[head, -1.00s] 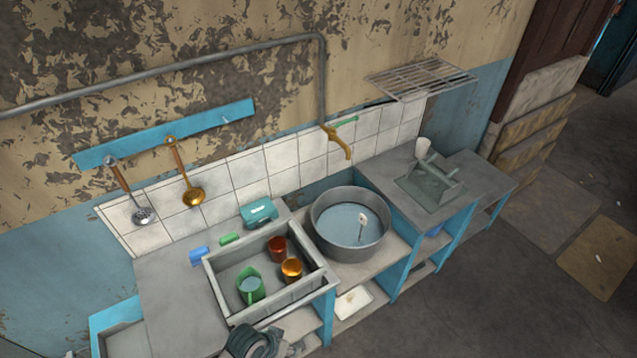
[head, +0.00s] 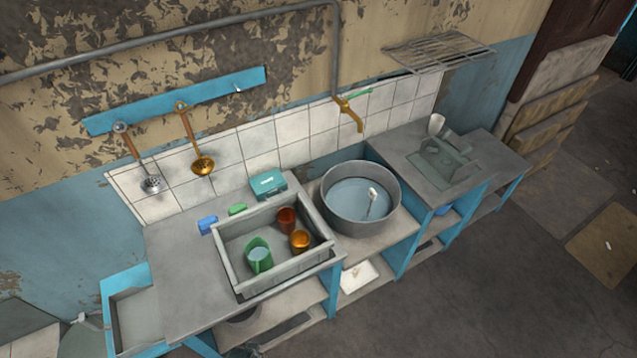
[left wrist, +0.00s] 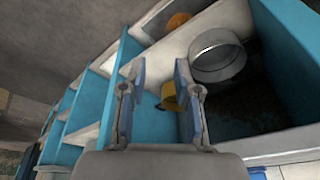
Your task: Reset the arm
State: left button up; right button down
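My left gripper (left wrist: 158,72) shows in the left wrist view with its two fingers apart and nothing between them. Beyond the fingers are the blue shelf partitions under the counter, a yellow cup-like thing (left wrist: 169,97) and a round metal pot (left wrist: 217,56). In the head view no gripper shows clearly; a small dark shape at the bottom edge is too cut off to identify. My right gripper is in neither view. A grey tray (head: 237,287) on the counter holds a green mug (head: 259,257), a red-brown cup (head: 287,220) and an amber cup (head: 300,240).
A large metal basin (head: 352,212) with pale liquid stands right of the tray, below a brass tap (head: 351,115). Ladles hang on the wall. The counter (head: 185,290) left of the tray is clear.

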pick_arm(q)
jog(key=s+f+g+b, duration=0.1)
jog(key=s+f, duration=0.3)
jog(key=f, duration=0.5)
jog(key=s+f+b, duration=0.1)
jog(key=s+f, duration=0.2)
jog(key=f, duration=0.6)
jog(key=s+a+f+b, duration=0.1)
jog(key=s+a+f, duration=0.2)
jog(key=s+f, duration=0.7)
jog(key=s, duration=0.3)
jog(key=shift+s+a+f+g, duration=0.2)
jog(key=shift+s+f+g, duration=0.1)
jog(key=shift+g, duration=0.1)
